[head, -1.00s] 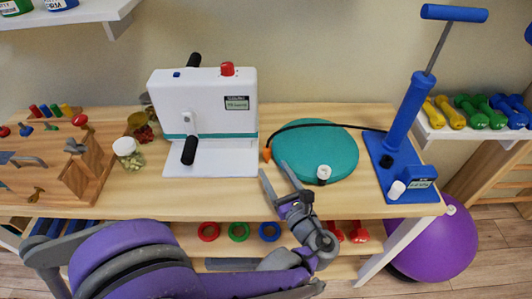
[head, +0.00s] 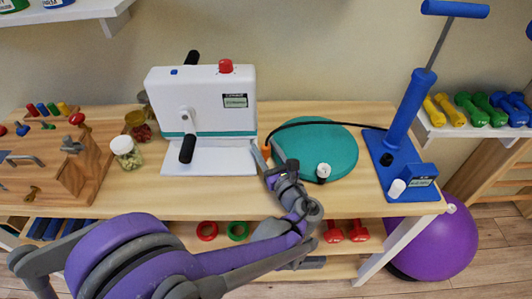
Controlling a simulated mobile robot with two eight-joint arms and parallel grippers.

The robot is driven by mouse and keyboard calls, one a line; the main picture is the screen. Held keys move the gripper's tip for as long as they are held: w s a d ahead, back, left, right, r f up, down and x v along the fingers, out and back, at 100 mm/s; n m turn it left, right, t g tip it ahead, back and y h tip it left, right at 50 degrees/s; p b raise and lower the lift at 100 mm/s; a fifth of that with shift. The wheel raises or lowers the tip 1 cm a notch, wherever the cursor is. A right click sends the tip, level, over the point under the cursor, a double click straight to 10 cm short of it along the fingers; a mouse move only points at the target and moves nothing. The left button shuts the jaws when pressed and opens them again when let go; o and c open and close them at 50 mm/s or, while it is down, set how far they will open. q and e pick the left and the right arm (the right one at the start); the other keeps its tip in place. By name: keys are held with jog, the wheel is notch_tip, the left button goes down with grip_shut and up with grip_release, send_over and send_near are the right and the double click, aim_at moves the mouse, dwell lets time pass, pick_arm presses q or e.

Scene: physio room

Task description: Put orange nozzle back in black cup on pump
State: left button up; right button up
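The orange nozzle (head: 266,151) lies on the wooden table at the left edge of the teal disc, on the end of a black hose (head: 300,123). The hose runs over the disc to the blue pump (head: 404,118). The small black cup (head: 386,159) is on the pump's base and looks empty. My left gripper (head: 266,149) is open, with its fingers on either side of the nozzle; I cannot tell whether they touch it. My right gripper is not in view.
The teal disc (head: 335,143) carries a white-topped black knob (head: 323,171). A white machine with a crank (head: 215,103) stands just left of the nozzle. Jars (head: 127,152) and a wooden peg board (head: 60,165) are farther left. A white-capped piece (head: 396,188) is on the pump base's front.

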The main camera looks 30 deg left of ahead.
pick_arm(q)
grip_shut()
